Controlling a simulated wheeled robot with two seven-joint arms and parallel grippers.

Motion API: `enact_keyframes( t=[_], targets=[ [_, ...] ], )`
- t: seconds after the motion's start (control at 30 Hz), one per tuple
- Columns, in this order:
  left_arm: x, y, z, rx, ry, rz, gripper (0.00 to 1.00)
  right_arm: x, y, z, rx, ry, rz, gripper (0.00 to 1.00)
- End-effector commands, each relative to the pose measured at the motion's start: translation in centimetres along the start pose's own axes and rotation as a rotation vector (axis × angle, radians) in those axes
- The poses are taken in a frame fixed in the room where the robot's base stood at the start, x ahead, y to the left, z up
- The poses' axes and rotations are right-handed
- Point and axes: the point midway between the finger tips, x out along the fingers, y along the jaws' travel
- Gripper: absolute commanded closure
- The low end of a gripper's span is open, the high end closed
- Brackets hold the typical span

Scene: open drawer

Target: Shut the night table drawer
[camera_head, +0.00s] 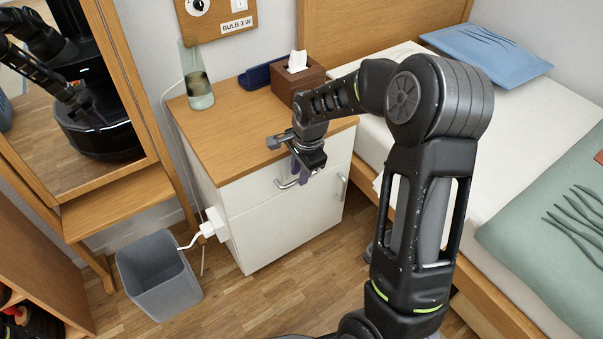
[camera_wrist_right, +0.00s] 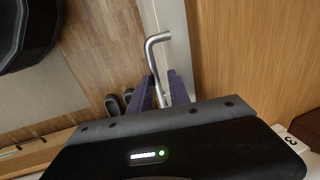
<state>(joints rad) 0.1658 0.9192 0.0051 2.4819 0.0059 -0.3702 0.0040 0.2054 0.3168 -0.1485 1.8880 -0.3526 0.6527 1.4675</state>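The night table (camera_head: 225,135) has a wooden top and a white front. Its drawer front (camera_head: 258,187) is the upper panel and looks about flush with the body, with no clear gap. The drawer's metal handle (camera_head: 288,183) also shows in the right wrist view (camera_wrist_right: 157,38). My right gripper (camera_head: 303,170) is at the handle, pointing down over the table's front edge. In the right wrist view its purple fingers (camera_wrist_right: 161,88) stand a little apart, with the handle bar running between them; contact is unclear. My left gripper is out of direct view.
A glass vase (camera_head: 200,92), a blue holder (camera_head: 260,74) and a tissue box (camera_head: 297,80) stand on the night table. A grey bin (camera_head: 160,280) and a mirror stand (camera_head: 115,205) are to the left.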

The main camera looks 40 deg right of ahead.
Motion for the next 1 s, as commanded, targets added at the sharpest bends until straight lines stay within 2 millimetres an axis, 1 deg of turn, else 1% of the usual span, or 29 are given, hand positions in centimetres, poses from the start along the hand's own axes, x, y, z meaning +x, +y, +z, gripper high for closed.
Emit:
enact_keyframes(
  t=[0.03, 0.13, 0.37, 0.47, 0.57, 0.67, 0.83, 1.0],
  targets=[
    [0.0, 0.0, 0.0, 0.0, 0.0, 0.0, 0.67, 0.0, -0.1, 0.0, -0.001, 0.0, -0.002, 0.75],
    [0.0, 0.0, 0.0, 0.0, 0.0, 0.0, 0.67, 0.0, 0.0, 0.0, 0.0, 0.0, 0.0, 0.67],
    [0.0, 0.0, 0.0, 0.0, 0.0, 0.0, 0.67, 0.0, 0.1, 0.0, 0.0, -0.001, 0.004, 0.67],
    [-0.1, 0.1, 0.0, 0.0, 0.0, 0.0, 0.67, -0.3, 0.1, 0.0, 0.0, -0.001, 0.004, 0.67],
    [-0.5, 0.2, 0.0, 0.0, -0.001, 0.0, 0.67, -1.2, 0.1, 0.0, 0.0, 0.0, 0.003, 0.67],
    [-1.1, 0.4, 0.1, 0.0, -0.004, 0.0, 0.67, -2.6, 0.0, 0.0, 0.0, 0.0, 0.002, 0.67],
    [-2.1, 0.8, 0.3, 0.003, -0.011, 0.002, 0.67, -5.6, -0.1, 0.0, 0.0, 0.0, 0.001, 0.67],
    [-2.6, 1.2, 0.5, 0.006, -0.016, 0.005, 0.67, -7.5, 0.0, 0.0, 0.0, 0.0, 0.002, 0.67]
  ],
)
